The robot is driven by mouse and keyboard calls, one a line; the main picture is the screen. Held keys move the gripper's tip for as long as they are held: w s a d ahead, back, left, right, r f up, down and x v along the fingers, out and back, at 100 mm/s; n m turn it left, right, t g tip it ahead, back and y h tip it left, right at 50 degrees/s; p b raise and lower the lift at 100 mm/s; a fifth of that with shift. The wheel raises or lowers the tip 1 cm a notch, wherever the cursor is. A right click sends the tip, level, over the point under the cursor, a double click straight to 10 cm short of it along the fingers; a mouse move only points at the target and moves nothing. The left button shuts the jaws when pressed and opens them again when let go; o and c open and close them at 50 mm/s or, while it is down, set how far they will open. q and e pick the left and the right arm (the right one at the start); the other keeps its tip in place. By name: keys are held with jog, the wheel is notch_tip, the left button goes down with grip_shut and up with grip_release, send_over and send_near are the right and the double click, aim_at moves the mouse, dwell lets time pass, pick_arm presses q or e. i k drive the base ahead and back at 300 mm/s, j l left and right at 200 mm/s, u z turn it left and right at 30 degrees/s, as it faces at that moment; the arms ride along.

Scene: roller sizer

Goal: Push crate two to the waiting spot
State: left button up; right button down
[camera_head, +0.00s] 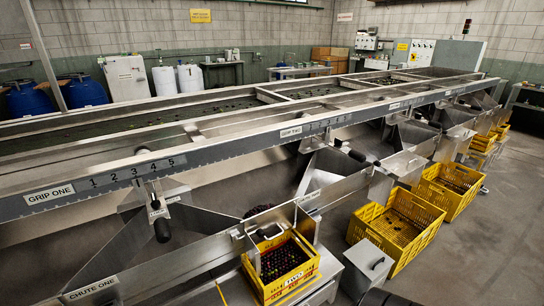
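A yellow crate (294,284) stands at the bottom centre beneath the end of a metal chute, filled with small dark round fruit and a few lighter ones. I cannot tell which one is crate two, and no waiting spot can be made out. Neither of my grippers is in view.
More yellow crates (483,142) stand farther back. The floor (490,245) at right is clear.

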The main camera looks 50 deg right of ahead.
aim_at(286, 267)
jog(key=k+l+z, duration=0.1)
jog(key=z, duration=1.5)
jog(key=i+l+u, duration=0.1)
jog(key=l+u, duration=0.25)
jog(key=i+l+u, duration=0.1)
jog(key=l+u, duration=0.15)
jog(key=u, duration=0.15)
